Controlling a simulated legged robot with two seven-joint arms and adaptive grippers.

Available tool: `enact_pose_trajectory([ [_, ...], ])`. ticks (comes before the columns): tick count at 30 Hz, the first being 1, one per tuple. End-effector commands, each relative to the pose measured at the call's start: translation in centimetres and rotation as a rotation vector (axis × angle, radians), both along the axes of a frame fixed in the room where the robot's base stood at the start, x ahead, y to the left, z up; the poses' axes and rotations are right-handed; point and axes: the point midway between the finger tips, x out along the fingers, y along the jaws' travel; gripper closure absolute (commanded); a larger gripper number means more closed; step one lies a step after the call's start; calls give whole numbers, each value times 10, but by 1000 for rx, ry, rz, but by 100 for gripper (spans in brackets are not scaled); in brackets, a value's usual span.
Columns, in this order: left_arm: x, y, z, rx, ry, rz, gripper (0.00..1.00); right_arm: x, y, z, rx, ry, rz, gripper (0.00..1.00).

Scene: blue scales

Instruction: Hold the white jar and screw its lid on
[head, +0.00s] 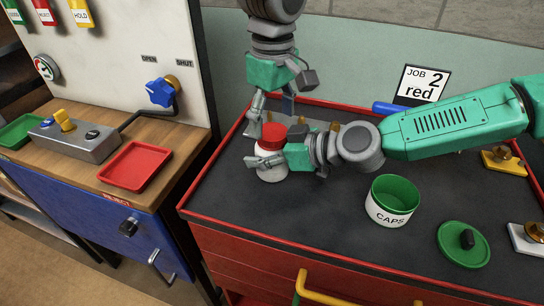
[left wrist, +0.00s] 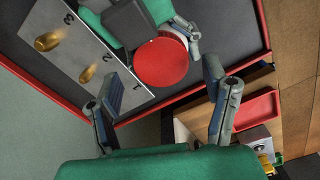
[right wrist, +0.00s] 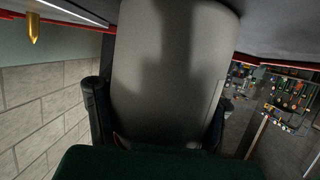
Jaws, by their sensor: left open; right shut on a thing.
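The white jar (head: 271,174) stands upright at the left part of the dark red-rimmed bench. My right gripper (head: 268,158) is shut around its body from the right. In the right wrist view the jar (right wrist: 172,70) fills the middle, shaded grey, between the fingers. The red lid (head: 272,131) sits on top of the jar; I cannot tell how tightly. In the left wrist view the lid (left wrist: 161,63) is a plain red disc. My left gripper (left wrist: 165,88) points down above the jar, open, its fingers apart from the lid.
A grey numbered strip (left wrist: 75,50) with brass pegs lies behind the jar. A red tray (head: 135,166) sits on the wooden bench at left.

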Motion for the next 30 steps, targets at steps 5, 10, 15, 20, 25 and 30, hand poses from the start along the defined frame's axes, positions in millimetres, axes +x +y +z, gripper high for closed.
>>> enact_pose_trajectory([
  [5, -1, 0, -23, 0, 3, 0, 32, 0, -1, -1, -2, 0, -1, 100],
  [10, 0, 0, -30, -1, 1, -1, 32, 0, -1, -1, -2, 0, -1, 100],
  [15, 0, 0, -31, -1, -1, -1, 32, 0, -1, -1, -2, 0, -1, 100],
  [20, 0, 0, -31, 0, 0, -1, 56, 0, -1, -1, -2, 0, -1, 100],
  [25, 0, 0, -31, -1, -1, -2, 84, 0, -1, -1, -2, 0, -1, 100],
  [30, 0, 0, -30, -1, -2, -142, 84, 0, 0, -1, -2, 1, 0, 100],
])
